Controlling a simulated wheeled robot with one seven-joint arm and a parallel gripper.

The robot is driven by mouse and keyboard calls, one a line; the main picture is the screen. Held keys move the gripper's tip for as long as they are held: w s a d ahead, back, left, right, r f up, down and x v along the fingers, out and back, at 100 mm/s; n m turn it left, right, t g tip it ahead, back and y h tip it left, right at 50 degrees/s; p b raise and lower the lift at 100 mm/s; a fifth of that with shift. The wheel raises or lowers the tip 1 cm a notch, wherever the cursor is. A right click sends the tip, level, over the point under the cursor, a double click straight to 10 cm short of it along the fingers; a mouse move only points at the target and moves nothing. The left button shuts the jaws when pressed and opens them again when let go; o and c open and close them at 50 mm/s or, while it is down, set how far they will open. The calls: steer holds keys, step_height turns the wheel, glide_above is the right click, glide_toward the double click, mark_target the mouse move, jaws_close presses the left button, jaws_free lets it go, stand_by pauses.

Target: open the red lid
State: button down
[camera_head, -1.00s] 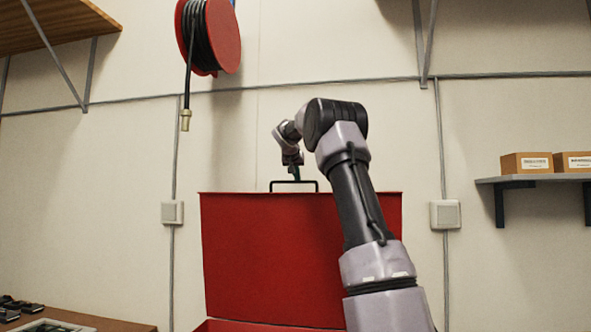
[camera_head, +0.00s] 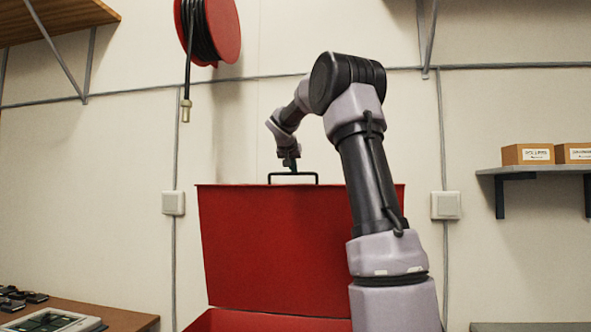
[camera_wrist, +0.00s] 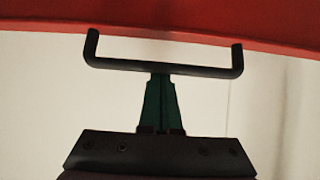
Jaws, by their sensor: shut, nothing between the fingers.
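The red lid (camera_head: 270,245) stands raised, close to upright, above the red box (camera_head: 255,322) in the head view. Its black handle (camera_head: 292,176) sticks up from the lid's top edge. In the wrist view the handle (camera_wrist: 165,68) spans the picture below the lid's red edge (camera_wrist: 170,28). My gripper (camera_head: 292,166) is at the middle of the handle. In the wrist view its green fingers (camera_wrist: 160,82) are together, with their tips at the handle bar. They are not around the bar; whether they touch it I cannot tell. The box's inside is hidden.
A hose reel (camera_head: 210,30) hangs on the wall at upper left. A wall shelf (camera_head: 540,171) with cardboard boxes (camera_head: 528,154) is at right. A wooden bench (camera_head: 125,318) with a device (camera_head: 50,322) is at lower left. The wall is close behind the lid.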

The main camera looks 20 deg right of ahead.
steer(key=s+a+f, duration=0.2)
steer(key=s+a, duration=0.3)
steer(key=s, duration=0.2)
steer(key=shift+s+f, duration=0.25)
steer(key=shift+f, duration=0.15)
steer(key=v, duration=1)
steer(key=w+d+r+g+y, duration=0.1)
steer(key=w+d+g+y, duration=0.15)
steer(key=d, duration=1.05)
steer(key=w+d+r+g+y, duration=0.15)
steer(key=w+d, duration=0.25)
steer(key=d, duration=0.9)
steer(key=w+d+f+h, duration=0.1)
steer(key=w+d+f, duration=0.25)
steer(key=f, duration=0.55)
steer(key=shift+s+a+f+g, duration=0.15)
steer(key=shift+s+a, duration=0.5)
steer(key=shift+a, duration=0.05)
steer(key=shift+s+a+f+g, duration=0.1)
steer(key=shift+s+a+g, duration=0.05)
steer(key=shift+s+a, duration=0.55)
